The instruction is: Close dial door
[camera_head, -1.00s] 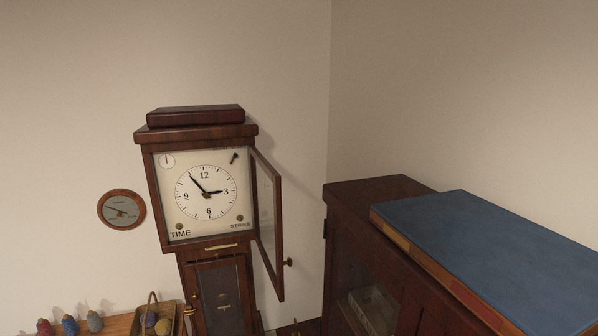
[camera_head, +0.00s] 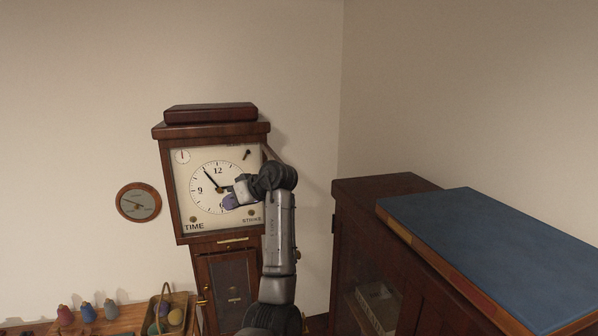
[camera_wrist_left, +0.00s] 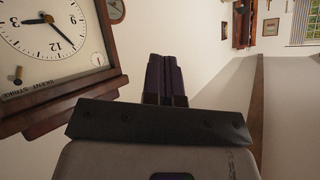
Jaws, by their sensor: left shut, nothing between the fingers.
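The tall wooden clock has a white dial (camera_head: 217,187) with black hands in the head view. The dial also shows at the left of the left wrist view (camera_wrist_left: 45,40). Its dial door stands open, hinged on the right side. My left arm hides most of the door; its knob (camera_head: 298,254) shows just right of the arm. My left gripper (camera_head: 230,202) is in front of the lower right of the dial, apart from the door's knob. In the left wrist view its dark fingers (camera_wrist_left: 167,75) are shut together and empty. My right gripper is not in view.
A round wall gauge (camera_head: 138,202) hangs left of the clock. A basket (camera_head: 170,315) and several small coloured objects sit at lower left.

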